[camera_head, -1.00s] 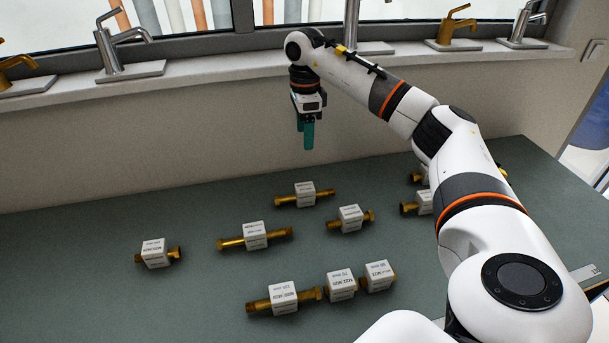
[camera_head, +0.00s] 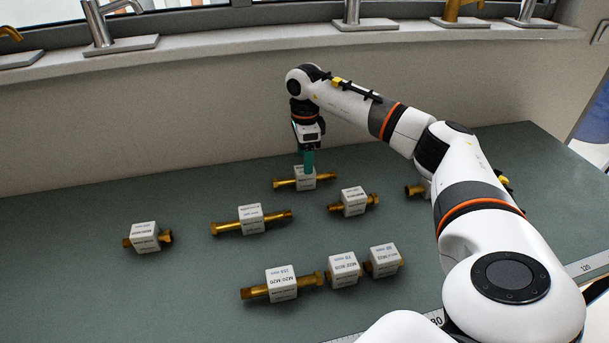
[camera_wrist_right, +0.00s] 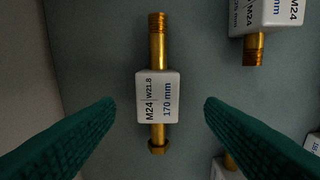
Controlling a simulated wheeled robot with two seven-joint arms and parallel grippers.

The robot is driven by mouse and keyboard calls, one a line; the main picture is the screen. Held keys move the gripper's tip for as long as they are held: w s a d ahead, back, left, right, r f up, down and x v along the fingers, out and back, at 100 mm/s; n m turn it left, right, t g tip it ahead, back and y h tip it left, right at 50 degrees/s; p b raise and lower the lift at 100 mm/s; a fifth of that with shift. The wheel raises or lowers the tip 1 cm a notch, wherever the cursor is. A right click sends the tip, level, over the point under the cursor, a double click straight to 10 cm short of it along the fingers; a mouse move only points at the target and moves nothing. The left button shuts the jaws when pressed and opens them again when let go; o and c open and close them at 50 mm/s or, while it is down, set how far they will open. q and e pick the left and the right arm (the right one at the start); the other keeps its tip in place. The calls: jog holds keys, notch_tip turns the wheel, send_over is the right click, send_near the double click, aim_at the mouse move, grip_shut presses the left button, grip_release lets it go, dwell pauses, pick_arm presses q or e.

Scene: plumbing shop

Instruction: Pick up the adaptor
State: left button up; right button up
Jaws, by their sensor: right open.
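Several brass adaptors, each with a white labelled block around its middle, lie on the dark green table. My right gripper (camera_head: 308,160) is open and points down over the adaptor at the back (camera_head: 286,183). In the right wrist view, that adaptor (camera_wrist_right: 157,97) lies between the two green fingers of the gripper (camera_wrist_right: 160,120), with a gap on each side. Its label reads M24 and 170 mm. I cannot tell how far above it the fingertips are. My left gripper is out of view.
Nearby are another adaptor (camera_head: 354,201) to the right and a longer one (camera_head: 250,219) to the left. More lie at the front, one (camera_head: 281,283) among them. The wall and sill (camera_head: 200,60) with taps stand behind. The left of the table (camera_head: 60,260) is clear.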

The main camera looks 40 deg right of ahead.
aim_at(305, 177)
jog(key=shift+w+f+p, duration=0.1)
jog(key=shift+f+p, duration=0.55)
jog(key=shift+f, duration=2.15)
jog(key=shift+r, duration=0.1)
jog(key=c, duration=1.2)
